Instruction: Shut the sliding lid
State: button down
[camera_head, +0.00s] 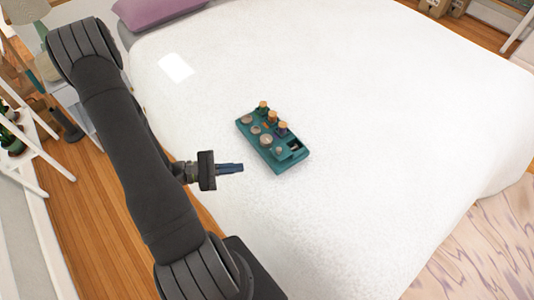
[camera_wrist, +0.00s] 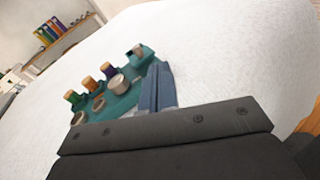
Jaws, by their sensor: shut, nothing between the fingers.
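A teal box (camera_head: 256,143) with several round knobs and cylindrical pegs on top lies on the white bed. At its right end in the head view is a raised teal part with a dark opening (camera_head: 294,146), which looks like the sliding lid's place; how far the lid covers it is hard to tell. The box also shows in the wrist view (camera_wrist: 119,105), partly hidden by my fingers. My gripper (camera_head: 240,168) is shut and empty, left of the box in the head view and apart from it. Its blue fingers also show in the wrist view (camera_wrist: 158,84).
The bed (camera_head: 400,130) is wide and clear around the box. A white flat square (camera_head: 176,67) lies toward the far left, and a purple pillow (camera_head: 155,10) is at the far edge. A shelf with books (camera_wrist: 52,30) stands beyond in the wrist view.

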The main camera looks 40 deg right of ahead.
jog(key=w+a+f+n+t+h, duration=0.2)
jog(key=n+t, duration=0.2)
jog(key=n, duration=0.1)
send_near(283, 148)
jog(key=s+d, duration=0.1)
jog(key=s+d+r, duration=0.1)
jog(key=d, duration=0.1)
jog(key=shift+d+r, duration=0.15)
jog(key=shift+r, duration=0.05)
dwell(0.6)
jog(key=shift+w+x, duration=0.2)
jog(key=shift+x, duration=1.4)
jog(key=shift+w+x, duration=0.25)
jog(key=shift+x, duration=1.3)
jog(key=shift+d+r, duration=0.1)
jog(key=shift+r, duration=0.1)
jog(key=v, duration=1.3)
jog(key=shift+a+f, duration=0.25)
jog(key=shift+a, duration=0.05)
jog(key=shift+w+a, duration=0.1)
jog(key=shift+a, duration=0.15)
jog(key=shift+d, duration=0.15)
